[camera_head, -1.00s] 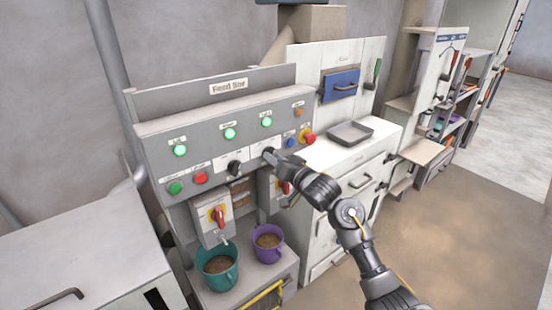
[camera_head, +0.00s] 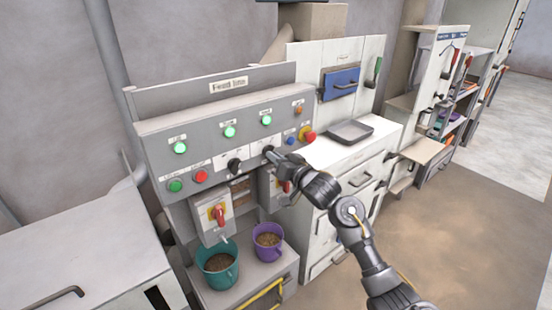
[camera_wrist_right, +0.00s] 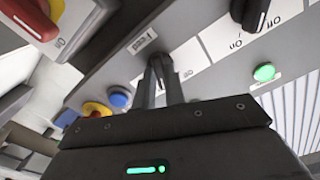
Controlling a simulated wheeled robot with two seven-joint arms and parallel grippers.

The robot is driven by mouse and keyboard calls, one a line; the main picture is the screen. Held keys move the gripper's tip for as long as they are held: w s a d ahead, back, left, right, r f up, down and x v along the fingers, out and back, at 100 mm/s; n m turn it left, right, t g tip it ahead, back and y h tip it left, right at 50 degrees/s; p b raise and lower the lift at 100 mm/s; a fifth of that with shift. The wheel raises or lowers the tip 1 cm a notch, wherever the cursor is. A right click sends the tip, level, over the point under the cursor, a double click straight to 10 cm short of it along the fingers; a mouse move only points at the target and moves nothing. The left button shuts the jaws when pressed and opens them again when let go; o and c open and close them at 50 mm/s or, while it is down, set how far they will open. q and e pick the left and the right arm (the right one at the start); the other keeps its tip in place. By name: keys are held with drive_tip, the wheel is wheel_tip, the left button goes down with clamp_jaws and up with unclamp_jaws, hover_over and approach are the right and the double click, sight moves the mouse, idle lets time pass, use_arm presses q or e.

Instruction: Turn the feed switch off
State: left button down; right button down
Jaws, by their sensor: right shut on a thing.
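The grey control panel (camera_head: 215,150) has two black rotary switches on white label plates. My left gripper is not in view.
A red emergency stop (camera_head: 308,136) and a blue button (camera_head: 290,142) sit close right of my gripper. Red-handled switch boxes (camera_head: 219,215) hang below the panel. A teal bucket (camera_head: 233,270) and a purple bucket (camera_head: 280,252) hold pellets. Green lamps (camera_head: 230,132) are lit.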

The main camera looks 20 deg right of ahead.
drive_tip(key=n+b, duration=0.2)
drive_tip(key=n, duration=0.8)
drive_tip(key=shift+n, duration=0.4)
idle(0.4)
drive_tip(key=c, duration=1.5)
unclamp_jaws()
drive_tip(key=shift+o, duration=0.2)
drive_tip(key=shift+s+d, duration=0.1)
